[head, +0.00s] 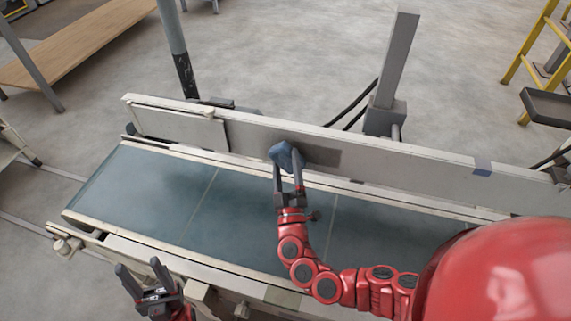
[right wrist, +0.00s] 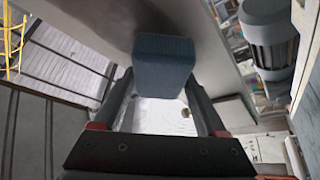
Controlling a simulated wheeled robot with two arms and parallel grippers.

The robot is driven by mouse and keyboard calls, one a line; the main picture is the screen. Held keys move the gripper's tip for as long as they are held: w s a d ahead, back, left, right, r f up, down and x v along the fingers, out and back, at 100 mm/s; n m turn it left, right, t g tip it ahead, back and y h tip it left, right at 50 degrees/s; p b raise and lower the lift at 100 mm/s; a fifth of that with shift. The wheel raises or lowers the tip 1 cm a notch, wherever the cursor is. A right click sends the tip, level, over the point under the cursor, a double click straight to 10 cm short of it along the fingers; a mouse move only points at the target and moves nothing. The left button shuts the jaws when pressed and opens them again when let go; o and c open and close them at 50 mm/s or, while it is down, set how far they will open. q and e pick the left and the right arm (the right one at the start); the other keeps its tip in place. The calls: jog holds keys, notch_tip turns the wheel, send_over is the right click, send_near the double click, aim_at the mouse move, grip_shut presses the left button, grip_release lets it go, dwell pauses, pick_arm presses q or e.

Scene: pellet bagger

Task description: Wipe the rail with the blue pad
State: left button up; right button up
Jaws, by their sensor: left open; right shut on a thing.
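The blue pad (head: 287,155) is held against or very near the inner face of the rail (head: 400,169), the long grey board along the far side of the conveyor. My right gripper (head: 288,172) is shut on the pad, above the far edge of the belt. In the right wrist view the pad (right wrist: 163,66) sits between the fingertips, beside the rail face (right wrist: 100,28). A darker patch (head: 322,155) shows on the rail just right of the pad. My left gripper (head: 143,281) is open and empty, in front of the conveyor's near edge.
The blue-green conveyor belt (head: 150,190) is bare. A grey post (head: 395,60) stands behind the rail, with black cables beside it. A pale plate (head: 180,126) is on the rail's left part. A yellow ladder frame (head: 530,60) stands at the far right, and a wooden bench (head: 85,40) at the back left.

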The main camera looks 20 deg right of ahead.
aim_at(338, 156)
jog(key=shift+w+d, duration=0.45)
jog(key=shift+w, duration=0.15)
jog(key=shift+s+d+b, duration=0.4)
jog(key=shift+s+d, duration=0.15)
jog(key=shift+d, duration=0.2)
jog(key=shift+s+d, duration=0.45)
jog(key=shift+d, duration=0.3)
jog(key=shift+s+d, duration=0.45)
jog(key=shift+d, duration=0.25)
jog(key=shift+s+d, duration=0.45)
jog(key=shift+d, duration=0.3)
jog(key=shift+s+d+p, duration=0.15)
jog(key=shift+s+d, duration=0.35)
jog(key=shift+d, duration=0.25)
jog(key=shift+s+d+p, duration=0.15)
jog(key=shift+s+d, duration=0.35)
jog(key=shift+d, duration=0.2)
jog(key=shift+s+d+p, duration=0.6)
jog(key=shift+s+d, duration=0.4)
jog(key=shift+d, duration=0.3)
jog(key=shift+w, duration=0.1)
